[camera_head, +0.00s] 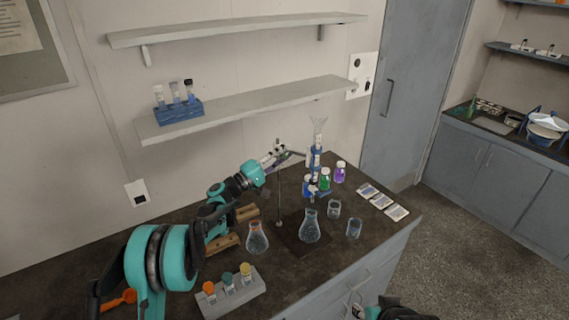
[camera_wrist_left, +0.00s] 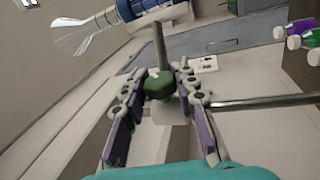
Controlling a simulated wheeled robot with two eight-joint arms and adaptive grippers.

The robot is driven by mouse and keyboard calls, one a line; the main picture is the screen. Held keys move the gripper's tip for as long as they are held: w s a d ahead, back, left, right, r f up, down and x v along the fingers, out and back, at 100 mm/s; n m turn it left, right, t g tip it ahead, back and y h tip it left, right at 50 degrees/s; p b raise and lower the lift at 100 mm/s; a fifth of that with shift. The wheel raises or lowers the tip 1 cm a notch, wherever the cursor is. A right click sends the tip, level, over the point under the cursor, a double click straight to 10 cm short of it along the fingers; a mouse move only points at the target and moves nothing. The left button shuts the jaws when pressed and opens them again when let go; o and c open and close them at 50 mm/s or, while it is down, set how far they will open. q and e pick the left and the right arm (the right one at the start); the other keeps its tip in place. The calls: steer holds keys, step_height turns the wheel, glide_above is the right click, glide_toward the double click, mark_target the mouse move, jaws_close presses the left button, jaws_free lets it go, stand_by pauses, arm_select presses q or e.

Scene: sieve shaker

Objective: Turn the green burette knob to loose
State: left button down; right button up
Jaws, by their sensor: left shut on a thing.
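The green burette knob (camera_wrist_left: 158,86) shows in the left wrist view between the two finger pads of my left gripper (camera_wrist_left: 160,88). The pads are closed on it from both sides. A grey rod rises behind the knob. A blue-and-white tube (camera_wrist_left: 140,9) with a clear flared end lies across the top of that view. In the head view my left gripper (camera_head: 281,156) is at the stand beside the blue-and-white burette (camera_head: 316,158), above the bench. The knob is hard to make out there. Part of my right gripper (camera_head: 358,311) shows at the bottom edge; its fingers are unclear.
A conical flask (camera_head: 309,230) stands on a dark base below the burette, with another flask (camera_head: 257,240) to its left. Beakers (camera_head: 354,228), coloured bottles (camera_head: 340,173) and a grey rack (camera_head: 232,298) share the bench (camera_head: 300,276). A shelf (camera_head: 240,108) hangs above.

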stand_by(0.3)
arm_select(q)
steer(key=c, duration=1.2)
jaws_free()
steer(key=shift+o, duration=0.2)
steer(key=shift+a, duration=0.1)
steer(key=v, duration=1.2)
steer(key=shift+f, duration=0.1)
